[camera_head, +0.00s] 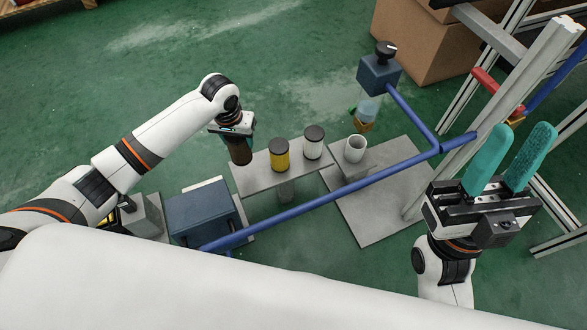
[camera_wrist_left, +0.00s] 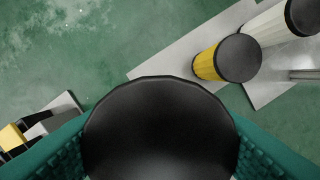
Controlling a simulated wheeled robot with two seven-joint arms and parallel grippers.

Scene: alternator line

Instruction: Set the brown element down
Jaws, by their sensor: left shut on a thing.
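The brown element (camera_head: 240,153) is a dark-capped cylinder, held upright in my left gripper (camera_head: 233,134) at the left end of a grey shelf plate (camera_head: 258,178). In the left wrist view its black round cap (camera_wrist_left: 160,130) fills the lower middle, between the teal fingers. I cannot tell from these views whether its bottom touches the plate. A yellow element (camera_head: 279,158) and a white element (camera_head: 313,146), both with black caps, stand on the plate to its right. My right gripper (camera_head: 505,165) has its two teal fingers apart, with nothing between them.
A white cup (camera_head: 354,149) stands right of the plate, above a grey base plate (camera_head: 375,205). A blue pipe (camera_head: 330,192) runs in front of the shelf to a metal frame. A blue box (camera_head: 201,212) sits at the left. Cardboard boxes (camera_head: 425,45) stand behind.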

